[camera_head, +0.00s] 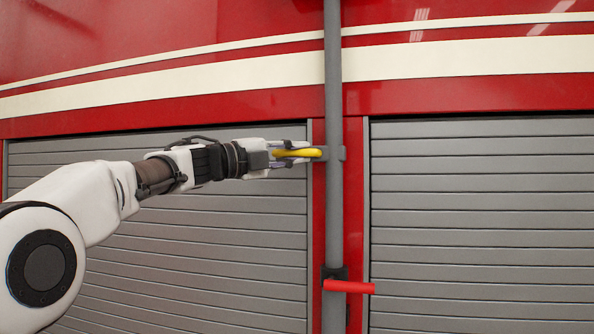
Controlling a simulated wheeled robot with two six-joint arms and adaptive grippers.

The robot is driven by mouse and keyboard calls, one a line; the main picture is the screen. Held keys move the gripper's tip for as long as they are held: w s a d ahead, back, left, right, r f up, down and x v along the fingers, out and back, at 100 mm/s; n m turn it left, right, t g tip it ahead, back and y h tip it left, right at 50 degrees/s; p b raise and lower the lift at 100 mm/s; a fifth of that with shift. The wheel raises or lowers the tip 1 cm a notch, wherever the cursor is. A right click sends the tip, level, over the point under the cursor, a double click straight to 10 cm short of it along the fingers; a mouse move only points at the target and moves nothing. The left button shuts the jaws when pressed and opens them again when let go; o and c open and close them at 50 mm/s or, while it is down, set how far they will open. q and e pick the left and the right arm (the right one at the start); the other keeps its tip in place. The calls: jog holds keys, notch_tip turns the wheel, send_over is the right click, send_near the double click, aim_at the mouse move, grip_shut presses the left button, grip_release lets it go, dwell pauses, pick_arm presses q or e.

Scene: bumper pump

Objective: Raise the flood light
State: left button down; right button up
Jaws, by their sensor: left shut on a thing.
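A grey vertical pole (333,75) runs up the red truck side, through the middle of the head view. A yellow handle (311,152) sticks out to the left of the pole at a grey bracket. My left gripper (300,153) reaches in from the left and is shut on the yellow handle, its fingers on either side of it. A red lever (349,286) sits lower on the pole at a black collar (334,272) and points right, roughly level. The flood light itself is not in view. My right gripper is not in view.
Grey roller shutters stand left (220,250) and right (480,220) of the pole. The red truck body (200,110) with cream stripes lies above them. The space in front of the right shutter is clear.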

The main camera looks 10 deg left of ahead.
pick_arm(q)
jog(key=shift+a+r, duration=0.1)
jog(key=shift+r, duration=0.15)
jog(key=c, duration=1.1)
grip_release()
jog(key=shift+c, duration=0.2)
jog(key=shift+a, duration=0.25)
jog(key=shift+s, duration=0.15)
